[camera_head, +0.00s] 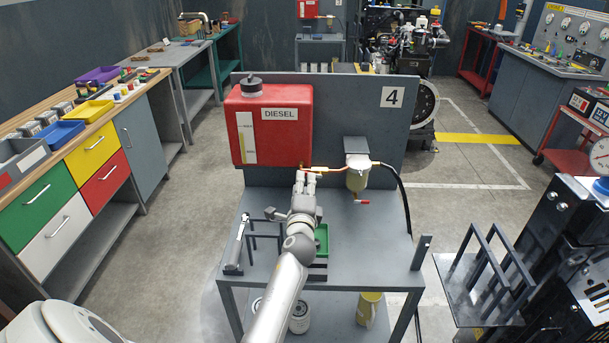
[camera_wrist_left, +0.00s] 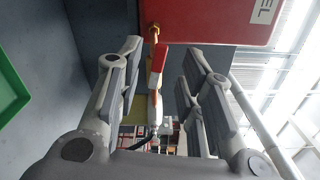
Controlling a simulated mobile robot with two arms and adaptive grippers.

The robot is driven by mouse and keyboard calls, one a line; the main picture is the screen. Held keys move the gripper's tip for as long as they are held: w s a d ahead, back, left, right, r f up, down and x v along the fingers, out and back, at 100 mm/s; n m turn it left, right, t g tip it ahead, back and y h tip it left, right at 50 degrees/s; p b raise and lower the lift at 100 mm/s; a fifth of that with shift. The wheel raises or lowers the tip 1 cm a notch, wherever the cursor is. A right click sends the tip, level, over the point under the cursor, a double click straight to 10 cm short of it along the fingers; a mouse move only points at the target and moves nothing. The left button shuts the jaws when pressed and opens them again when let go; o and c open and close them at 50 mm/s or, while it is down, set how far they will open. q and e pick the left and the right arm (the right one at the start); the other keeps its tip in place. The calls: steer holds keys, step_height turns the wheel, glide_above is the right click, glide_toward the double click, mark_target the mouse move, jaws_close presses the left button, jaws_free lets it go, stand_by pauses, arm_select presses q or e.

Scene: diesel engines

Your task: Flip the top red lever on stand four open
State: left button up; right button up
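Stand four (camera_head: 394,97) carries a red diesel tank (camera_head: 275,145). A fuel line (camera_head: 325,168) runs from under the tank to a filter (camera_head: 357,178). A lower red lever (camera_head: 362,202) sticks out below the filter. My left gripper (camera_head: 305,178) is just below the tank's lower right corner and hides the top lever in the head view. In the left wrist view, the top red lever (camera_wrist_left: 157,62) hangs below a brass fitting (camera_wrist_left: 153,33), between the open fingers of my left gripper (camera_wrist_left: 158,75). I see clear gaps beside it. My right gripper is not in view.
A green tray (camera_head: 321,240) and a wrench (camera_head: 238,243) on a black holder are on the stand's shelf, near my left arm. A black hose (camera_head: 403,195) curves down at the right. A workbench (camera_head: 80,125) with drawers stands at the left.

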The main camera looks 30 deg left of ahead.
arm_select(q)
steer(key=shift+x, duration=2.35)
jaws_close()
